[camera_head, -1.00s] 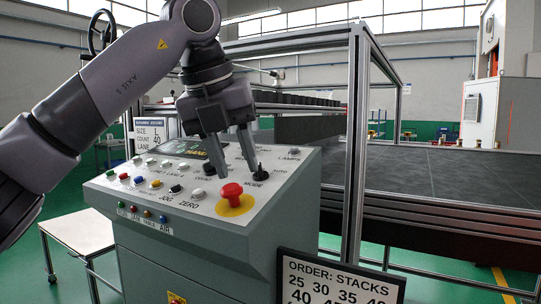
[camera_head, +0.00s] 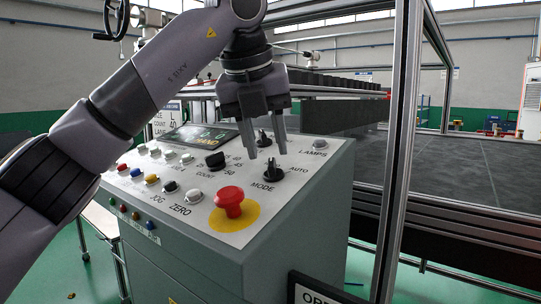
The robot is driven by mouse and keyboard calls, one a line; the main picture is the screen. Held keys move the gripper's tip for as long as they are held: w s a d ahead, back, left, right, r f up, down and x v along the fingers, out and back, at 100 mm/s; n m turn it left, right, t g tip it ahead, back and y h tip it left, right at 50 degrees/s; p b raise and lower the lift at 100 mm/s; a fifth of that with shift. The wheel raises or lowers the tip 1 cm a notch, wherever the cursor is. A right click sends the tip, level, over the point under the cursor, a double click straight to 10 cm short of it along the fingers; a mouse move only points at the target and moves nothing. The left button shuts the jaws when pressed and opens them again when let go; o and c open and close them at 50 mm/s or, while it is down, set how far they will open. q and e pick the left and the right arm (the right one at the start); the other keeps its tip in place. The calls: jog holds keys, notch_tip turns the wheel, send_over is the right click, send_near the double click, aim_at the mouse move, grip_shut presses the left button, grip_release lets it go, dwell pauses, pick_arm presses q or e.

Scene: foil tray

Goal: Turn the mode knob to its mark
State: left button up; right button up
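The black mode knob (camera_head: 271,172) stands on the sloped top of the grey control panel (camera_head: 325,160), between the MODE and AUTO lettering. Its exact pointing direction is too small to tell. My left gripper (camera_head: 266,156) is over the panel with its two fingers pointing down, apart and with nothing between them. In the picture the fingertips are just above the mode knob; I cannot tell whether they touch it. My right gripper is not in view.
A red mushroom button (camera_head: 229,200) on a yellow disc is in front of the mode knob. The black count knob (camera_head: 215,161) is to its left, and another black knob (camera_head: 264,138) is behind. A metal frame post (camera_head: 401,150) rises right of the panel.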

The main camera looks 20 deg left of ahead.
aim_at(271, 162)
pick_arm(q)
jog(key=shift+x, duration=1.6)
grip_shut()
